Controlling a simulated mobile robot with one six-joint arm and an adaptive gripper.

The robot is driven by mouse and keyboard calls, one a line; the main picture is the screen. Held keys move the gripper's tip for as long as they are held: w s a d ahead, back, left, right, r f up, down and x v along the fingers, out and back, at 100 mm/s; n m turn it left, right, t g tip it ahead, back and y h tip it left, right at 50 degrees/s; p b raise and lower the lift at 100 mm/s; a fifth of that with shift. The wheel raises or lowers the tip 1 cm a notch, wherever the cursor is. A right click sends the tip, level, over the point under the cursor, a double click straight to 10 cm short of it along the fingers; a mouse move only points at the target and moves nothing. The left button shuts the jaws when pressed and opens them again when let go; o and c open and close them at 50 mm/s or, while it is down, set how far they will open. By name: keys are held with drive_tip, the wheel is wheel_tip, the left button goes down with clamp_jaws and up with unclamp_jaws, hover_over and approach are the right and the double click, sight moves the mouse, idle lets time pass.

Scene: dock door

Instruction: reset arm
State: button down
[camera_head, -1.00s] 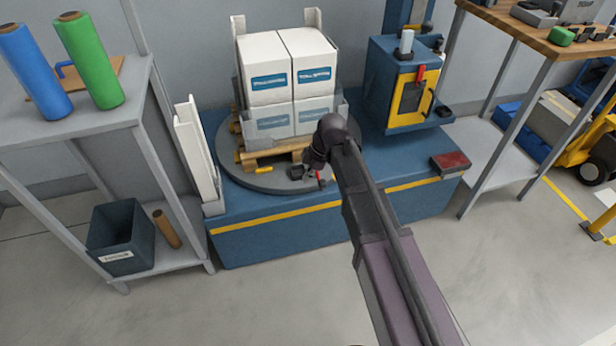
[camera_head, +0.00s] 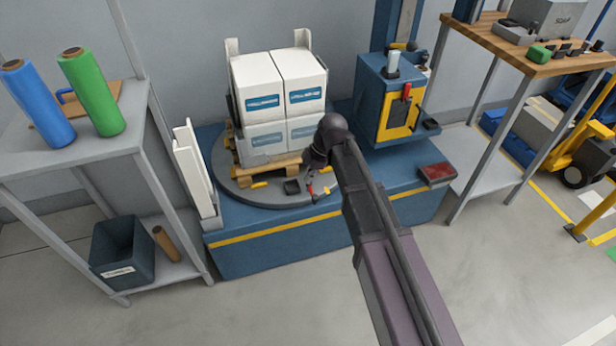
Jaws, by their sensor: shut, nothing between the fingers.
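My arm reaches from the lower right up to the turntable. Its dark end with my gripper (camera_head: 315,160) points downward in front of the boxes' right side. The gripper is shut and empty; its fingertips are small and hard to make out. The grey round turntable (camera_head: 240,193) carries a wooden pallet (camera_head: 275,172) with a stack of white boxes (camera_head: 266,95) with blue labels. A small black item (camera_head: 292,187) and a red-handled item (camera_head: 311,192) lie near the turntable's front edge, just below the gripper.
A blue machine base (camera_head: 280,245) bears the turntable, a blue-and-yellow control box (camera_head: 398,105) and a dark red item (camera_head: 437,173). A grey shelf (camera_head: 60,165) with blue (camera_head: 38,100) and green (camera_head: 92,90) rolls stands left; a wooden-topped bench (camera_head: 520,45) stands right. The front floor is clear.

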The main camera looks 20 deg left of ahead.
drive_tip(key=shift+d, duration=0.1)
idle(0.5)
drive_tip(key=s+d+m+t+h, duration=0.1)
drive_tip(key=s+d+m+h, duration=0.15)
drive_tip(key=d+m, duration=1.45)
drive_tip(key=s+d+m+t+h, duration=0.1)
drive_tip(key=s+d+m, duration=0.45)
drive_tip(key=d, duration=2.05)
drive_tip(key=w+r+m+p, duration=0.2)
drive_tip(key=w+r+p, duration=0.1)
drive_tip(key=r+p, duration=2.8)
drive_tip(key=shift+w+r+p, duration=0.15)
drive_tip(key=shift+r+p, duration=0.25)
drive_tip(key=shift+p, duration=0.55)
